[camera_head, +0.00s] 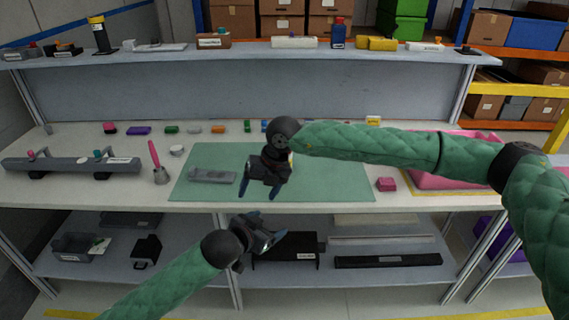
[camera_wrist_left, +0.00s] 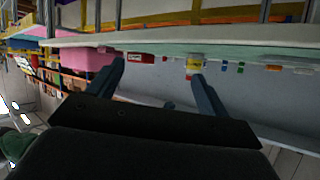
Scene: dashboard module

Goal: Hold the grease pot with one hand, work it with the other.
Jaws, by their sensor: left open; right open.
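My right gripper (camera_head: 259,192) is open and empty, pointing down over the middle of the mat, well right of the pot. My left gripper (camera_head: 268,228) is open and empty in front of the table's front edge. Its two fingers also show apart in the left wrist view (camera_wrist_left: 160,78), with nothing between them.
The green mat (camera_head: 330,185) holds a grey bar (camera_head: 212,175) at its left. A long dark grey module (camera_head: 70,164) lies at the table's left, a pink block (camera_head: 386,184) and pink tray (camera_head: 440,180) at the right. Several small coloured parts line the back.

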